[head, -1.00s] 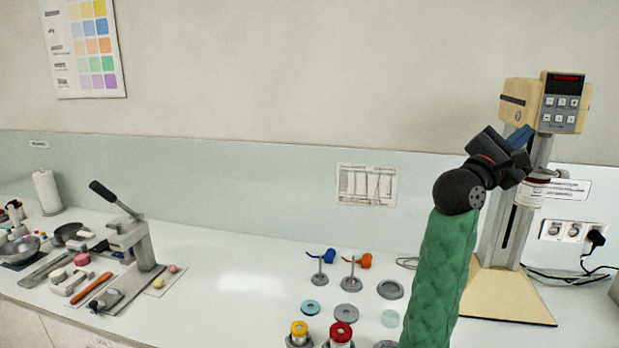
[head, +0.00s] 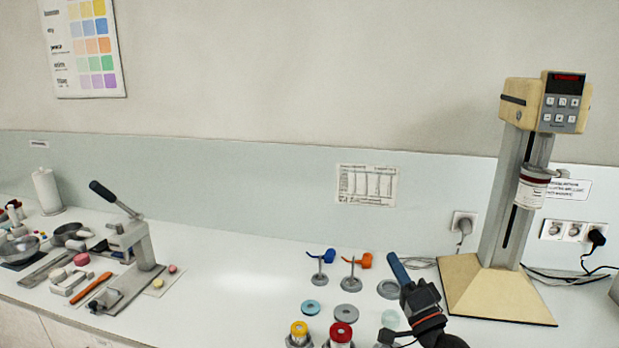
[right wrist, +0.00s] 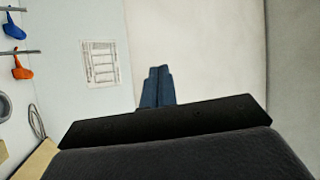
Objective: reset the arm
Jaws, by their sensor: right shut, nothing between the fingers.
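My right gripper (head: 398,268) shows at the lower right of the head view, over the front of the bench by the mill stand. Its blue fingers point up and are shut with nothing between them. In the right wrist view the fingers (right wrist: 157,86) are together against the pale wall. My left gripper is in neither view.
The cream mill (head: 480,272) stands at the right with a labelled jar (head: 531,192) on its column. A blue stirrer (head: 320,262) and an orange stirrer (head: 354,268) stand left of my gripper. Yellow-topped (head: 299,330) and red-topped jars (head: 341,333) are in front. A lever press (head: 130,245) is at the left.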

